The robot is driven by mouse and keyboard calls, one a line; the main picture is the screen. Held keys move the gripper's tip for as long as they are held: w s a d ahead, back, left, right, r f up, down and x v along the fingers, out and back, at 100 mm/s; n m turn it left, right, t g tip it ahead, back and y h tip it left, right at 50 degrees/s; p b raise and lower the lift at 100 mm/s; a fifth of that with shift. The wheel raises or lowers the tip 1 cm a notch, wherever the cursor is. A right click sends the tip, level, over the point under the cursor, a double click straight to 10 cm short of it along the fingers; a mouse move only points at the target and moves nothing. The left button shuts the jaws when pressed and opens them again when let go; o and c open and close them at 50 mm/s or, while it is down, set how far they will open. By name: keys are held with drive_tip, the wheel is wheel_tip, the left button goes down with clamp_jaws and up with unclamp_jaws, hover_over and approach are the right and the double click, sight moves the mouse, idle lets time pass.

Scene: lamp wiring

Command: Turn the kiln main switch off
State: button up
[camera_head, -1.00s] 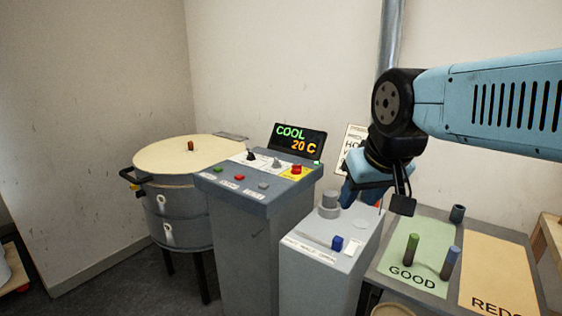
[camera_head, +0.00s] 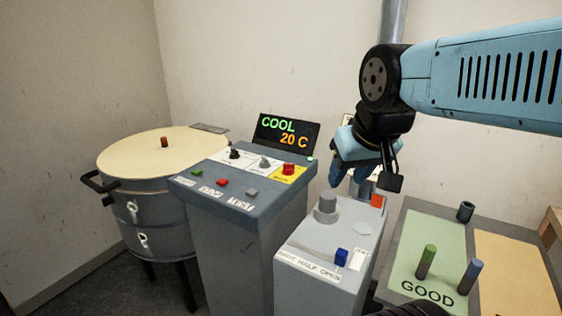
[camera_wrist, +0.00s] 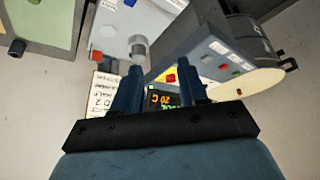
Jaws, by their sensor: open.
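The grey control console (camera_head: 225,250) stands at the middle of the head view. On its sloped top a red knob (camera_head: 288,169) sits on a yellow plate; its small label is unreadable. A black knob (camera_head: 234,153) and a grey knob (camera_head: 265,162) stand left of it on white plates. My gripper (camera_head: 348,178) is open and empty, right of the console and above the neighbouring grey box, apart from the knobs. In the wrist view the fingers (camera_wrist: 160,78) point toward the console, with the red knob (camera_wrist: 171,78) showing between them.
A display (camera_head: 285,132) reads COOL 20 C behind the knobs. Green, red and grey buttons (camera_head: 222,182) line the console front. A grey box (camera_head: 320,245) with a round post (camera_head: 326,205) stands right; a round kiln (camera_head: 165,150) stands left. A GOOD tray (camera_head: 430,250) holds pegs.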

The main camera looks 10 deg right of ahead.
drive_tip(key=o, duration=0.3)
drive_tip(key=shift+w+r, duration=0.15)
drive_tip(key=shift+w, duration=0.2)
drive_tip(key=shift+o, duration=1)
drive_tip(key=w+r, duration=0.1)
drive_tip(key=w, duration=0.9)
drive_tip(key=shift+d+r, duration=0.2)
drive_tip(key=shift+r, duration=0.05)
drive_tip(key=g, duration=0.1)
approach(289, 164)
drive_tip(key=x, duration=0.9)
drive_tip(key=shift+f, duration=0.15)
